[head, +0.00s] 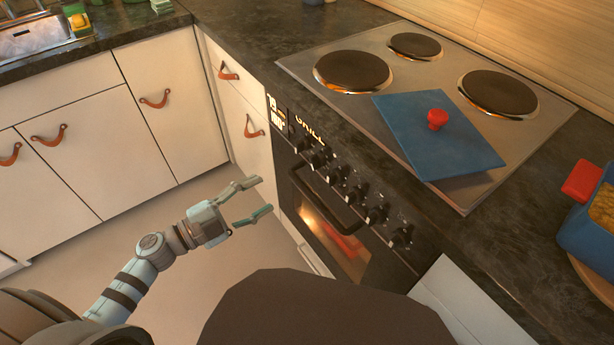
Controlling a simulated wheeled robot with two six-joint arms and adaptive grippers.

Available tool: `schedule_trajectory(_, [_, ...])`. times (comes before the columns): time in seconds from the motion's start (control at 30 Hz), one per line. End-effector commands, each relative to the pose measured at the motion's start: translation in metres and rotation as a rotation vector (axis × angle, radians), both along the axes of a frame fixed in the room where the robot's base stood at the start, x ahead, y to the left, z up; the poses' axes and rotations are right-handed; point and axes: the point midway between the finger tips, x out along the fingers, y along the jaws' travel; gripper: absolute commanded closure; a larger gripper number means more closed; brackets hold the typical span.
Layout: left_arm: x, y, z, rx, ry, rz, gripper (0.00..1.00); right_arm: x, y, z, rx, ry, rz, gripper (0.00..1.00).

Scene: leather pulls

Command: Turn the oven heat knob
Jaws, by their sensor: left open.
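The black oven (340,225) is built in below the counter. Its front panel carries a row of several dark knobs (338,174), running from near the display (277,113) down to the right. I cannot tell which of them is the heat knob, and their settings are too small to read. My left gripper (262,198) is open and empty. It is in front of the oven's left edge, to the left of and below the knobs, apart from them. My right gripper is not in view.
A dark handle (325,200) crosses the lit oven door. A blue lid (435,140) with a red knob (437,119) lies on the stovetop (460,190). A blue dish (590,235) stands at the right. White cabinets (180,95) line the left; the floor there is clear.

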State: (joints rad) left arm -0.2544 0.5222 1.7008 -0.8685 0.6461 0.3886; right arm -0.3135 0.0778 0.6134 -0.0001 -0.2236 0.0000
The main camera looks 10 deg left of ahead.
Motion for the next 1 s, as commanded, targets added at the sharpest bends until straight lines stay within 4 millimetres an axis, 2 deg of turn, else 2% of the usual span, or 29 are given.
schedule_trajectory(0.13, [0.024,-0.017,0.005,-0.003,-0.005,0.001,0.5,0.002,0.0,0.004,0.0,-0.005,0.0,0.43])
schedule_trajectory(0.33, [0.071,-0.054,0.005,-0.006,-0.001,0.004,0.5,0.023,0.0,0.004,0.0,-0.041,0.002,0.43])
schedule_trajectory(0.5, [0.099,-0.078,0.003,-0.003,0.001,0.003,0.5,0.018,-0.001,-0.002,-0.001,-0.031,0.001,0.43])
schedule_trajectory(0.67, [0.11,-0.087,0.004,-0.001,0.002,0.004,0.5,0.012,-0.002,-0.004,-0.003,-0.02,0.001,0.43])
schedule_trajectory(0.9, [0.111,-0.088,0.004,0.001,0.002,0.005,0.5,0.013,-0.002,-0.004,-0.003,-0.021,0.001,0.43])
schedule_trajectory(0.93, [0.111,-0.088,0.004,0.001,0.002,0.005,0.52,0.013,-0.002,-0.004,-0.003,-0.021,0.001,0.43])
schedule_trajectory(1.0, [0.111,-0.088,0.004,0.001,0.002,0.005,0.63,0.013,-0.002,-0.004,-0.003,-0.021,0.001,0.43])
